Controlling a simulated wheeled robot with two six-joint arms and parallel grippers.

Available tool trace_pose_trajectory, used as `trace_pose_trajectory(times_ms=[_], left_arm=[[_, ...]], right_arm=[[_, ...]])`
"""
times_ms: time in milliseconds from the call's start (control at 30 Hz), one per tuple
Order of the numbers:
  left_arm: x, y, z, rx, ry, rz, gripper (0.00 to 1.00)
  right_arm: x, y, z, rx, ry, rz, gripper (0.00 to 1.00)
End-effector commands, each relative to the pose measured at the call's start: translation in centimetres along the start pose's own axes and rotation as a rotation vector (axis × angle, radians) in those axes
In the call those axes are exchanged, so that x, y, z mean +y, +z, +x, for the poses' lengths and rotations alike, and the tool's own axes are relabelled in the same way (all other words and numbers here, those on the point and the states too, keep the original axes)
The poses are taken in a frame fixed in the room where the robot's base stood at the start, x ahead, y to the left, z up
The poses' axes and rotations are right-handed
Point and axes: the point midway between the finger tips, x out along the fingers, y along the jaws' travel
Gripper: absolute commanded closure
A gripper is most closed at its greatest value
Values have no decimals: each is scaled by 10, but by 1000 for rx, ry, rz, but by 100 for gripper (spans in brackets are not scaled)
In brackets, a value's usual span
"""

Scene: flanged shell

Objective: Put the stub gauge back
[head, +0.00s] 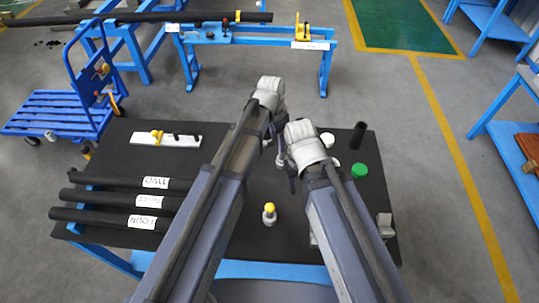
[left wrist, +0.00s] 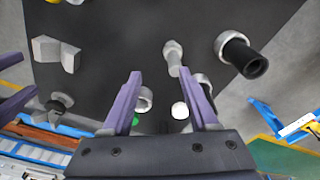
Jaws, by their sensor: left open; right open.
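No part carries a readable stub gauge label, so I cannot tell for sure which it is. A short black cylinder (head: 358,135) stands near the table's far right corner. In the left wrist view a black tube with a grey collar (left wrist: 240,55) lies right of the fingers. A small grey part with a yellow top (head: 269,213) stands between my arms. My left gripper (head: 273,140) is open over the table's far part; its two purple fingers (left wrist: 165,98) show apart with nothing clearly held. My right gripper (head: 291,174) is open, lower and partly hidden by its wrist.
Black bars (head: 110,198) with white labels lie at the left of the dark table. A white plate with a yellow knob (head: 165,139) lies behind them. A green cap (head: 360,170), white round parts (head: 327,139) and a grey block (head: 385,225) sit on the right.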

Motion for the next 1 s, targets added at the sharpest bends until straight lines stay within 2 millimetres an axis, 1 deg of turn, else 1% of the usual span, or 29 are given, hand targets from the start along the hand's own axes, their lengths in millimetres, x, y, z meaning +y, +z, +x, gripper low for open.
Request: trace_pose_trajectory(times_ms=[33,100,200,300,400,500,567,1000], left_arm=[[26,21,-1,-24,-4,-73,40],[51,44,-3,-63,-17,-198,40],[82,74,-5,-112,-44,-373,40],[104,98,-8,-147,-76,-518,40],[118,114,-10,-170,-102,-621,40],[124,122,-11,-181,-119,-680,40],[125,124,-11,-184,-123,-695,40],[124,123,-11,-184,-123,-699,40]], right_arm=[[0,0,0,0,0,0,50],[0,0,0,0,0,0,50],[0,0,0,0,0,0,50],[0,0,0,0,0,0,50],[0,0,0,0,0,0,50],[0,0,0,0,0,0,50],[0,0,0,0,0,0,50],[0,0,0,0,0,0,50]])
